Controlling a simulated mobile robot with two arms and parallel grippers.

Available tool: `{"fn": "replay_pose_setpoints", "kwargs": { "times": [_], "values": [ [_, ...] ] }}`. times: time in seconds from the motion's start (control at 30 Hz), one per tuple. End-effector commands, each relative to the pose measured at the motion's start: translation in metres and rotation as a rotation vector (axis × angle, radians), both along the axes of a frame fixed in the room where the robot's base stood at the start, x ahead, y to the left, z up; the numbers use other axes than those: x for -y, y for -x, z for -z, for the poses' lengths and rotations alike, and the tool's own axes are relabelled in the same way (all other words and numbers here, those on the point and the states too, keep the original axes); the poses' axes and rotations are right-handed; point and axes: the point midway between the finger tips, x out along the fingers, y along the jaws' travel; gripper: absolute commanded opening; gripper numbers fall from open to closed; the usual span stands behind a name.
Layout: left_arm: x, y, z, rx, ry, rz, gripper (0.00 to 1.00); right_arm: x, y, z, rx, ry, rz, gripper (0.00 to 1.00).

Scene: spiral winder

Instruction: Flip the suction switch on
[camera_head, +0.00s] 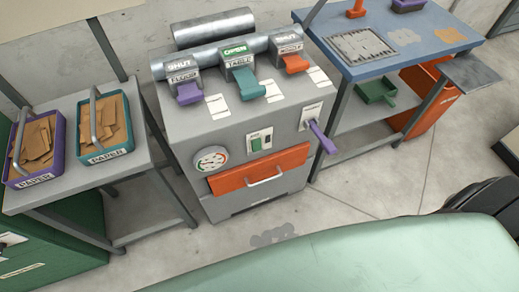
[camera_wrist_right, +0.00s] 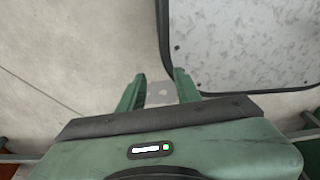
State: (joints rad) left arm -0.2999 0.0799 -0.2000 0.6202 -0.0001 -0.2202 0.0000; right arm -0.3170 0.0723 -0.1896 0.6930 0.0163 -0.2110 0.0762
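The grey machine cabinet (camera_head: 240,185) stands in the middle of the head view. Its front has a small switch panel (camera_head: 259,140) with a green and dark rocker; its label is too small to read, and I cannot tell its setting. A purple lever (camera_head: 321,138) sticks out from a white plate to the right of the panel. I cannot tell for certain which is the suction switch. My right gripper (camera_wrist_right: 159,89) shows in the right wrist view, with its green fingers apart and nothing between them. Neither gripper shows in the head view.
Purple, teal and orange levers (camera_head: 243,84) line the cabinet top, marked SHUT, OPEN and SHUT. A round gauge (camera_head: 211,158) and an orange drawer (camera_head: 259,170) are on its front. Paper trays (camera_head: 104,157) stand left. A blue-topped bench (camera_head: 420,62) stands right. Floor in front is clear.

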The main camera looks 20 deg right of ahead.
Motion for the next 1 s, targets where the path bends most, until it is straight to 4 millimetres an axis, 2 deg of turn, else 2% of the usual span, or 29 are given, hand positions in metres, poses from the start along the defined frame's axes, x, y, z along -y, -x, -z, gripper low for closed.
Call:
{"fn": "replay_pose_setpoints", "kwargs": {
  "times": [0.03, 0.1, 0.17, 0.27, 0.4, 0.5, 0.6, 0.73, 0.83, 1.0],
  "values": [
    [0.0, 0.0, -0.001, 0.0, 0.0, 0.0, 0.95, -0.01, -0.017, -0.008, 0.042, -0.029, 0.062, 0.17],
    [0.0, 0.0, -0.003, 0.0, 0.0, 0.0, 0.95, -0.025, -0.048, -0.024, 0.114, -0.082, 0.183, 0.0],
    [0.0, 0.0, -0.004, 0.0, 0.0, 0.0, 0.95, -0.037, -0.078, -0.043, 0.183, -0.142, 0.305, 0.0],
    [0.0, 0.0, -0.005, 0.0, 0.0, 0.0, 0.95, -0.051, -0.128, -0.084, 0.299, -0.263, 0.519, 0.0],
    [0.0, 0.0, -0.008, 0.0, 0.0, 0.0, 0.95, -0.059, -0.191, -0.153, 0.445, -0.459, 0.804, 0.0],
    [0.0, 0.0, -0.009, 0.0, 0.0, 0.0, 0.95, -0.058, -0.227, -0.209, 0.533, -0.614, 0.987, 0.0],
    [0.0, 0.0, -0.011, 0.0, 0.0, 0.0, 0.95, -0.051, -0.254, -0.261, 0.606, -0.762, 1.135, 0.0],
    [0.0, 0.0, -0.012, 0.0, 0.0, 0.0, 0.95, -0.042, -0.274, -0.315, 0.666, -0.92, 1.267, 0.0],
    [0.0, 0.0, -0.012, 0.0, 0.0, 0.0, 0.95, -0.036, -0.282, -0.341, 0.691, -0.999, 1.325, 0.0],
    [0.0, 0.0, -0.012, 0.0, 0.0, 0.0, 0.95, -0.033, -0.287, -0.357, 0.705, -1.051, 1.36, 0.0]
  ]
}}
